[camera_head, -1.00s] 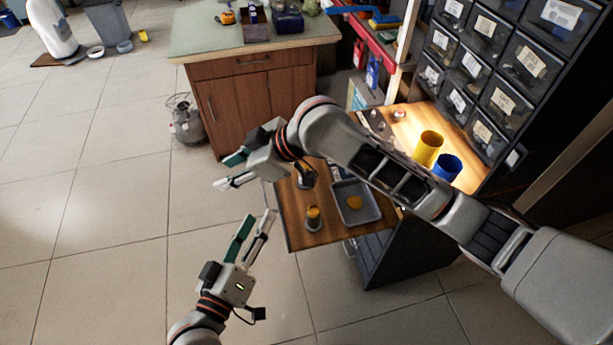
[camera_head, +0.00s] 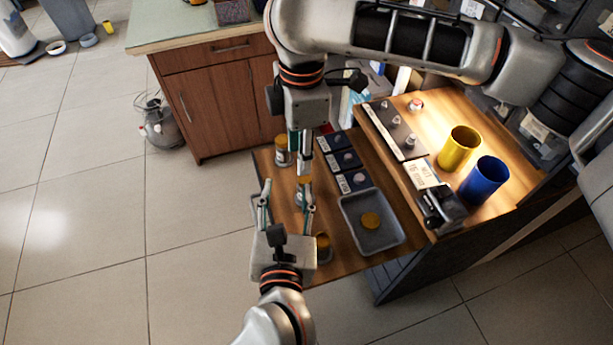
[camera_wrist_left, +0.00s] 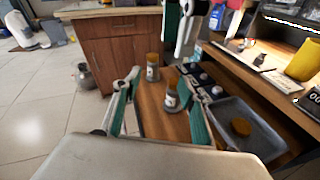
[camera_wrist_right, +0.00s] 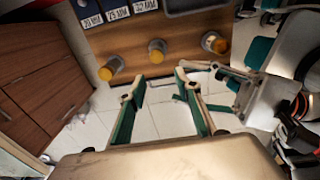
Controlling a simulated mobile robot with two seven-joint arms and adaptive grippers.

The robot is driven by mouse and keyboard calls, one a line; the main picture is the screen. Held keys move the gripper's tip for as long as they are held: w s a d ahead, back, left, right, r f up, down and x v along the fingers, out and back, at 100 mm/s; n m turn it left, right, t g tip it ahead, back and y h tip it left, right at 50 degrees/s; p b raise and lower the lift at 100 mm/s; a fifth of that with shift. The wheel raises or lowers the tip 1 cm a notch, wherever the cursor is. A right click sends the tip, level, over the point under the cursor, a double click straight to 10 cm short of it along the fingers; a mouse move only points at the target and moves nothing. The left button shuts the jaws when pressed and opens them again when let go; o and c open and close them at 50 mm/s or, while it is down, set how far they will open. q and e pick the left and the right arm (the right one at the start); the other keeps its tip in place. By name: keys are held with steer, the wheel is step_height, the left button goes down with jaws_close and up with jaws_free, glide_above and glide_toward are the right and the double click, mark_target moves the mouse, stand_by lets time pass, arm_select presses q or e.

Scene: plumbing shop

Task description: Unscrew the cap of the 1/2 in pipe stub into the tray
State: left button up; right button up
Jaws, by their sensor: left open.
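Three short grey pipe stubs with orange caps stand on the wooden bench: a back one (camera_head: 282,154), a middle one (camera_head: 303,194) and a front one (camera_head: 323,248). They also show in the right wrist view; I cannot read their sizes. A grey tray (camera_head: 347,208) beside them holds a loose orange cap (camera_head: 370,220). My left gripper (camera_head: 288,196) is open, its fingers apart on either side of the middle stub's line, with no contact clear. My right gripper (camera_head: 300,160) points down above the stubs; its fingers are apart and empty in the right wrist view (camera_wrist_right: 160,90).
Dark marked pads (camera_head: 343,160) lie behind the tray. A raised shelf holds a yellow cup (camera_head: 459,149), a blue cup (camera_head: 484,181), a small sign (camera_head: 422,174) and a board with fittings (camera_head: 393,130). A wooden cabinet (camera_head: 215,100) stands behind. My two grippers are close together.

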mark_target(305, 180)
arm_select(q)
steer(key=shift+n+g+h, duration=0.4)
steer(key=shift+n+g, duration=0.2)
steer(key=shift+g, duration=0.2)
steer(key=d+f, duration=0.2)
steer(key=f, duration=0.1)
steer(key=shift+d, duration=0.35)
steer(key=shift+w+d+f, duration=0.1)
steer(key=shift+w+d, duration=0.05)
steer(key=shift+w, duration=0.05)
steer(key=shift+x, duration=3.6)
